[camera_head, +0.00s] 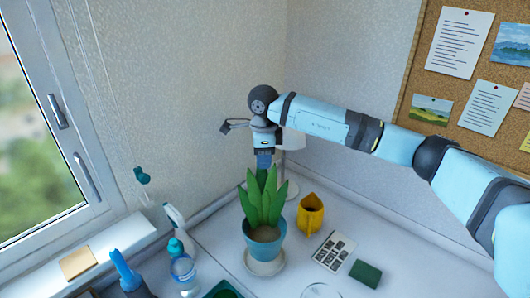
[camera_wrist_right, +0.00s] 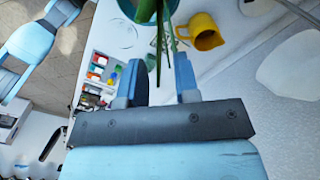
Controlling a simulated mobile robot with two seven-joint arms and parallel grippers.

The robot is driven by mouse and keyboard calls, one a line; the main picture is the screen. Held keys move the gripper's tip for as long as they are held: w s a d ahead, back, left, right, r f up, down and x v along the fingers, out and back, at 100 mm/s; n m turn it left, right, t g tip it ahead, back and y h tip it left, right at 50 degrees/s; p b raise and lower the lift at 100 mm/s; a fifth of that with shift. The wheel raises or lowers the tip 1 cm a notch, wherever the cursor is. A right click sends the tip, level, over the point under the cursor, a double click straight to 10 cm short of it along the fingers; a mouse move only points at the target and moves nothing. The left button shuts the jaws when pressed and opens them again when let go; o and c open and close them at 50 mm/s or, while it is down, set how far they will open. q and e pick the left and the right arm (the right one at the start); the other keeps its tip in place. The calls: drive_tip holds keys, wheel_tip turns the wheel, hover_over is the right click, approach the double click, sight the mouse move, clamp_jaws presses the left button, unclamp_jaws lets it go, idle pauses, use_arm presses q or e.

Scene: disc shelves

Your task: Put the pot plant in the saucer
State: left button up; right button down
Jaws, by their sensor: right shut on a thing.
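The pot plant, a blue pot (camera_head: 264,243) with broad green leaves (camera_head: 264,203), stands upright at the saucer, a pale round dish (camera_head: 265,264) whose front rim shows below the pot. I cannot tell whether the pot touches the saucer or hangs just above it. My right gripper (camera_head: 264,160) comes down behind the leaves, and its fingertips are hidden there. In the right wrist view my right gripper (camera_wrist_right: 165,72) has leaves between its fingers, with the pot (camera_wrist_right: 128,8) at the top edge; it is shut on the pot plant. My left gripper is not in view.
A yellow jug (camera_head: 310,217) stands just right of the plant. A keypad-like white item (camera_head: 334,251) and a dark green block (camera_head: 366,272) lie further right. Bottles (camera_head: 183,268) stand at left by the window. A white lamp-like object (camera_head: 289,160) is behind.

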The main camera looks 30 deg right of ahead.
sight(264, 174)
use_arm(q)
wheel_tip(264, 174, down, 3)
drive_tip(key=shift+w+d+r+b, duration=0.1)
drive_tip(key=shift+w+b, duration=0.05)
drive_tip(key=shift+b, duration=1.05)
use_arm(e)
wheel_tip(264, 174, down, 5)
drive_tip(key=shift+f, duration=0.1)
drive_tip(key=shift+w+f, duration=0.1)
drive_tip(key=shift+f, duration=0.1)
drive_tip(key=shift+r, duration=0.15)
drive_tip(key=c, duration=0.8)
unclamp_jaws()
drive_tip(key=shift+f, duration=0.25)
drive_tip(key=shift+c, duration=0.2)
drive_tip(key=shift+s, duration=0.2)
drive_tip(key=shift+r, duration=0.1)
